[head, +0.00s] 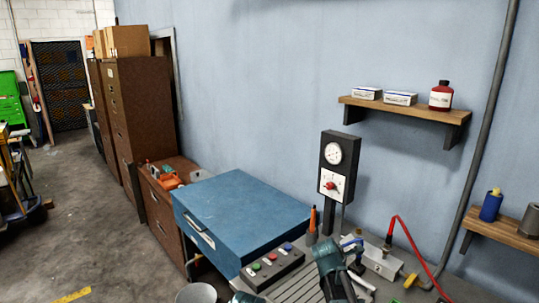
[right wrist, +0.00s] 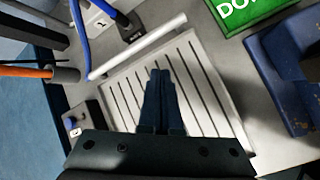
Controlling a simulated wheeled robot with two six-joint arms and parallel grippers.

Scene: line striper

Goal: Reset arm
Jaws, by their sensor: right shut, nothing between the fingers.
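My right gripper (right wrist: 160,78) is shut and empty in the right wrist view. Its dark fingers are together above a pale slatted plate (right wrist: 205,85). The plate also shows at the bottom of the head view (head: 297,287). A teal arm link of mine (head: 333,262) covers part of the bench there. I cannot make out the right fingertips in the head view. My left gripper is not in view.
A button box (head: 272,266) and a gauge post (head: 338,168) stand by the plate, with a blue chest (head: 245,205) to the left. A red hose (head: 411,245) arches on the right.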

